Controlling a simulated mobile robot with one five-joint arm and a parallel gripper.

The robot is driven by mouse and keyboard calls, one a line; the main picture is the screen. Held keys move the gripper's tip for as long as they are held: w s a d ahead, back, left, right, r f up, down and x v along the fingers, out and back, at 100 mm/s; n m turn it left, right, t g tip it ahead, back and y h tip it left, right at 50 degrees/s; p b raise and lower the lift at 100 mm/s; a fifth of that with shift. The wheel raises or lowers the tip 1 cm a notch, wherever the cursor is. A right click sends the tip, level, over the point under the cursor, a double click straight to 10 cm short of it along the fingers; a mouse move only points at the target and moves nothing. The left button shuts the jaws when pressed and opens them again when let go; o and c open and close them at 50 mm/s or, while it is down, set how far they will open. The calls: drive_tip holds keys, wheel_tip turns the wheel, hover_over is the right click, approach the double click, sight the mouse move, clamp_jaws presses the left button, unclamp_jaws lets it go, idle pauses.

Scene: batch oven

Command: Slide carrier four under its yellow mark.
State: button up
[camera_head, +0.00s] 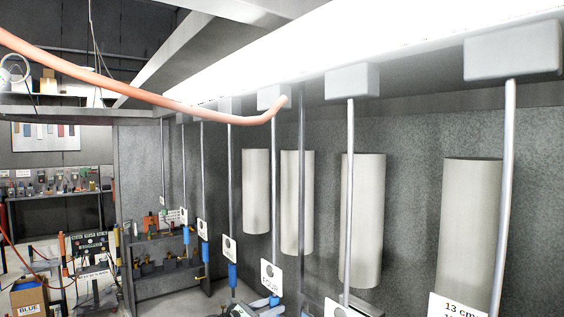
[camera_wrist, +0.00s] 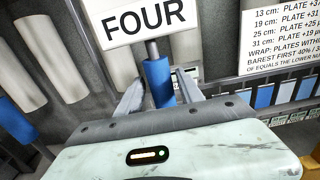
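Carrier four hangs from the overhead rail by a grey block (camera_head: 272,97) and a long thin rod. Near its lower end is a white plate reading FOUR (camera_head: 271,275), with a blue grip beneath. In the wrist view the FOUR plate (camera_wrist: 145,20) is close above, and the blue grip (camera_wrist: 157,78) hangs between the two fingers of my gripper (camera_wrist: 160,84). The fingers stand on either side of the grip, close to it; I cannot tell whether they press on it. I cannot make out a yellow mark in either view.
Several more carriers hang in the row, one nearby on the right with a rod (camera_head: 350,200). Pale cylinders (camera_head: 361,220) hang behind the rods. An orange hose (camera_head: 130,92) crosses at the upper left. A white text sign (camera_head: 455,306) is at the lower right.

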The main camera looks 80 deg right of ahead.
drive_tip(key=shift+o, duration=0.2)
drive_tip(key=v, duration=0.9)
idle(1.0)
idle(0.3)
